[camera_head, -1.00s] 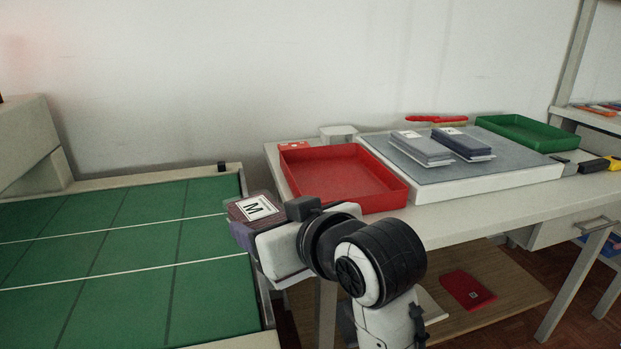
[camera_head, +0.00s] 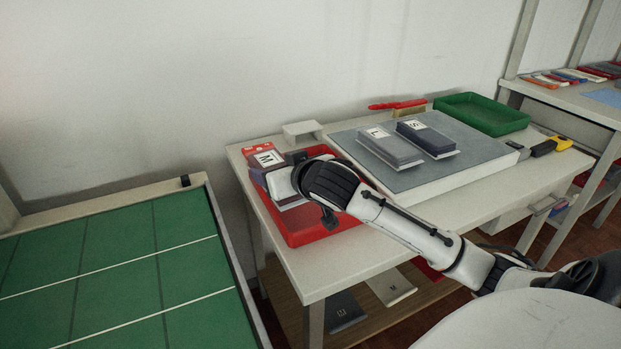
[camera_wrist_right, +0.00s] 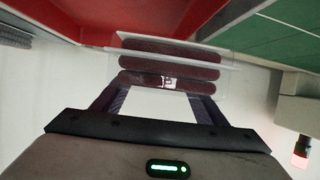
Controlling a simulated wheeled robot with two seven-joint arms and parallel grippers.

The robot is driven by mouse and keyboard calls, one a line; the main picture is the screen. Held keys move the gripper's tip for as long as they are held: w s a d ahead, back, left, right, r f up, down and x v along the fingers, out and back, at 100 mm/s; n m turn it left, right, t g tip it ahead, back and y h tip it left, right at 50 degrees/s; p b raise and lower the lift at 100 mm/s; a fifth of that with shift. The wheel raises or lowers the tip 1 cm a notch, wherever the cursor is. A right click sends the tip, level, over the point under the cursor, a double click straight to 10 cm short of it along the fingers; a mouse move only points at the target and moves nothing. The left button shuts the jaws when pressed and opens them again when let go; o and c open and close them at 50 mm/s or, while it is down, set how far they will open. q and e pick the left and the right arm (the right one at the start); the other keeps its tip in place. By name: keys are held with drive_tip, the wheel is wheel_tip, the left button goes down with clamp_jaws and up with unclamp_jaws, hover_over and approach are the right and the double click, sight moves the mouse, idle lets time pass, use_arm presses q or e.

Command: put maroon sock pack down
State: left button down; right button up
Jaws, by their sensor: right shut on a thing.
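My right gripper (camera_head: 281,181) is shut on the maroon sock pack (camera_head: 264,161), which has a white label with an M. In the head view the pack is at the left edge of the red tray (camera_head: 291,237), with the arm covering much of the tray. The right wrist view shows the maroon pack (camera_wrist_right: 170,64) with its pale card between the two fingers of the gripper (camera_wrist_right: 158,98). The red tray (camera_wrist_right: 75,14) is beside it there. I cannot tell whether the pack touches the tray. My left gripper is not in view.
A green tray (camera_head: 482,114) stands behind, with a yellow-handled tool (camera_head: 551,146) at right. A green gridded surface (camera_head: 120,270) is at left. The white table (camera_head: 480,200) has clear room in front.

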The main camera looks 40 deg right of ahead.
drive_tip(key=d+r+p, duration=0.2)
drive_tip(key=d, duration=0.4)
drive_tip(key=shift+m+h, duration=0.5)
drive_tip(key=f, duration=0.3)
drive_tip(key=f+b, duration=0.1)
drive_tip(key=shift+w+d+f, duration=0.2)
drive_tip(key=shift+w+d, duration=0.05)
drive_tip(key=shift+f+b, duration=0.4)
drive_tip(key=shift+f, duration=2.25)
drive_tip(key=o, duration=1.3)
drive_tip(key=shift+f, duration=0.1)
drive_tip(key=shift+c, duration=0.2)
drive_tip(key=shift+s, duration=0.1)
drive_tip(key=p+v, duration=0.1)
drive_tip(key=v, duration=1.1)
